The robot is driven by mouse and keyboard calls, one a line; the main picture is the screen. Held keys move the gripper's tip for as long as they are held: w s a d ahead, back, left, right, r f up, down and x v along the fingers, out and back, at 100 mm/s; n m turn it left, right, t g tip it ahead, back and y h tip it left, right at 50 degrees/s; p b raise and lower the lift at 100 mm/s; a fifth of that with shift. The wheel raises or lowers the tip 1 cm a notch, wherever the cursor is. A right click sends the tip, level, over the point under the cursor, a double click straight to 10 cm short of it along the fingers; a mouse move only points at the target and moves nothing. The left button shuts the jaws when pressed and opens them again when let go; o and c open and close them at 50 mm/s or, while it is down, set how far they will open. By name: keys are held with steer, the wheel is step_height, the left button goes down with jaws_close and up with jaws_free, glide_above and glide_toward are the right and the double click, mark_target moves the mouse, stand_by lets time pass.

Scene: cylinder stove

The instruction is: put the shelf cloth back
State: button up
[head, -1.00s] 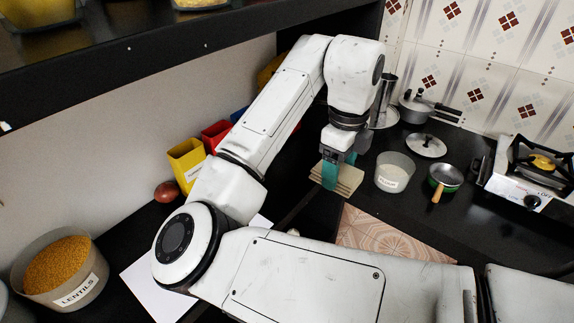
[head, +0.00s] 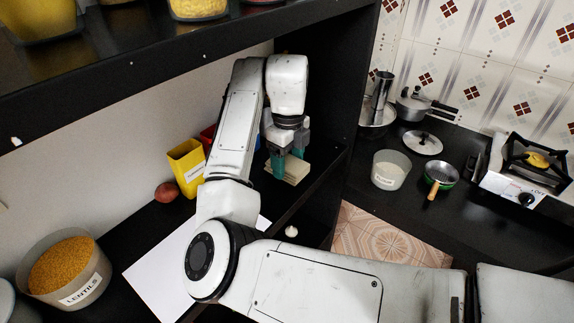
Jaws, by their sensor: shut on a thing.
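The shelf cloth (head: 292,173) is a folded beige stack in the head view, over the right part of the dark lower shelf. My gripper (head: 288,161), with teal fingertips, points down and is shut on the cloth. The fingers hide part of the cloth. I cannot tell whether its underside touches the shelf or hangs just above it.
A yellow box (head: 187,165) and a red box (head: 207,134) stand left of my gripper, partly behind my arm. A red onion (head: 166,192), white paper (head: 165,268) and a lentils tub (head: 65,270) lie further left. The upper shelf (head: 120,62) overhangs. A stove (head: 520,172) stands right.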

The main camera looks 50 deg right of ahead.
mark_target(287, 162)
steer(key=shift+f, duration=0.7)
steer(key=shift+w+f+p, duration=0.1)
steer(key=shift+f+p, duration=0.2)
steer(key=shift+p, duration=0.25)
steer(key=shift+w+f, duration=0.1)
steer(key=shift+f, duration=0.2)
steer(key=shift+f, duration=0.1)
steer(key=o, duration=1)
step_height(287, 162, up, 8)
steer(key=shift+f+b, duration=0.1)
steer(key=shift+b, duration=0.5)
